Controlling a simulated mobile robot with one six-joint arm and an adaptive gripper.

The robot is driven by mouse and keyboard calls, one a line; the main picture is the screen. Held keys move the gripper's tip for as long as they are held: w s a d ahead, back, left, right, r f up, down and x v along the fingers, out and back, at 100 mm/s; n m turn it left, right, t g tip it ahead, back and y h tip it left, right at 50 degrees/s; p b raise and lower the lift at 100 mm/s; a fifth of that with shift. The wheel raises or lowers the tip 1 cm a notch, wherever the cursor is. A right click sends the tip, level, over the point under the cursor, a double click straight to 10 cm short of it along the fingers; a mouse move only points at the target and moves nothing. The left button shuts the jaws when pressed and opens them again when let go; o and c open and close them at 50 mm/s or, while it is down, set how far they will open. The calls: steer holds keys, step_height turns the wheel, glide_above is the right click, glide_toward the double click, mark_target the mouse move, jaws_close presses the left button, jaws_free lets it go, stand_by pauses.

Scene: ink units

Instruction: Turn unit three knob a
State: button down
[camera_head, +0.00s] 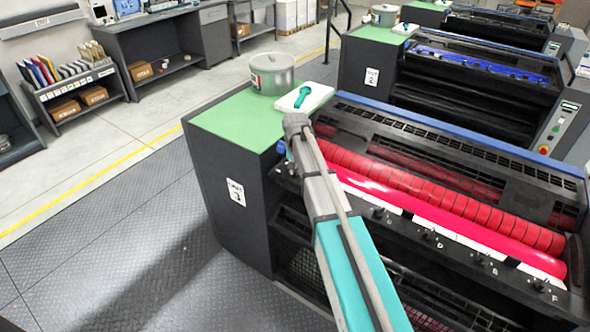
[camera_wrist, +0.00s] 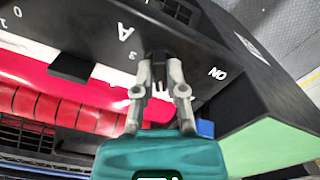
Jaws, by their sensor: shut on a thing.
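Unit three (camera_head: 235,192) is the nearest press in the head view, with a number 3 label on its dark side panel. Its black front rail carries small lettered knobs; the C knob (camera_head: 378,212) and others to its right show there. Knob A is hidden behind my arm in the head view. In the wrist view the black knob A (camera_wrist: 157,56) stands beside the printed letter A, with small numbers around it. My gripper (camera_wrist: 158,72) has its two grey fingers closed on this knob, one on each side. Its exact turn angle is hard to tell.
A green top (camera_head: 235,120) on the press holds a metal pot (camera_head: 272,74) and a white tray (camera_head: 303,97) with a teal tool. Red and pink rollers (camera_head: 440,215) lie behind the rail. More presses stand behind; the floor at left is clear.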

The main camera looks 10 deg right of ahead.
steer(key=n, duration=0.4)
steer(key=shift+n, duration=0.3)
steer(key=n, duration=0.4)
steer(key=shift+d, duration=0.1)
steer(key=shift+n, duration=0.3)
steer(key=c, duration=0.7)
jaws_free()
steer(key=shift+m, duration=0.5)
